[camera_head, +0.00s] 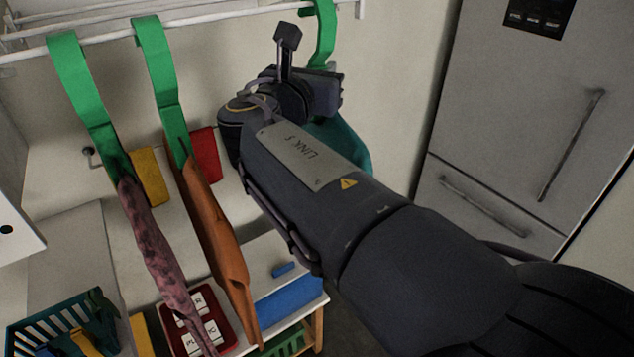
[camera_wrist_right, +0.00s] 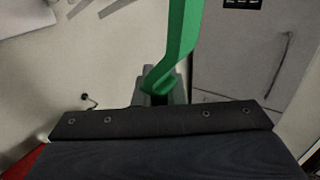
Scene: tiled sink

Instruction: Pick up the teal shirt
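The teal shirt (camera_head: 347,143) hangs from a green hanger (camera_head: 325,32) at the right end of the rail. Most of the shirt is hidden behind my right arm. My right gripper (camera_head: 312,82) is up at the lower part of that hanger. In the right wrist view the green hanger (camera_wrist_right: 182,45) runs down to the grey fingers (camera_wrist_right: 160,88), which sit close around its lower end. The shirt does not show in the wrist view. My left gripper is not in view.
A pink patterned garment (camera_head: 152,235) and an orange one (camera_head: 215,235) hang on green hangers to the left. A white rail (camera_head: 200,18) runs along the top. A fridge (camera_head: 530,120) stands at the right. A teal basket (camera_head: 40,325) sits at the lower left.

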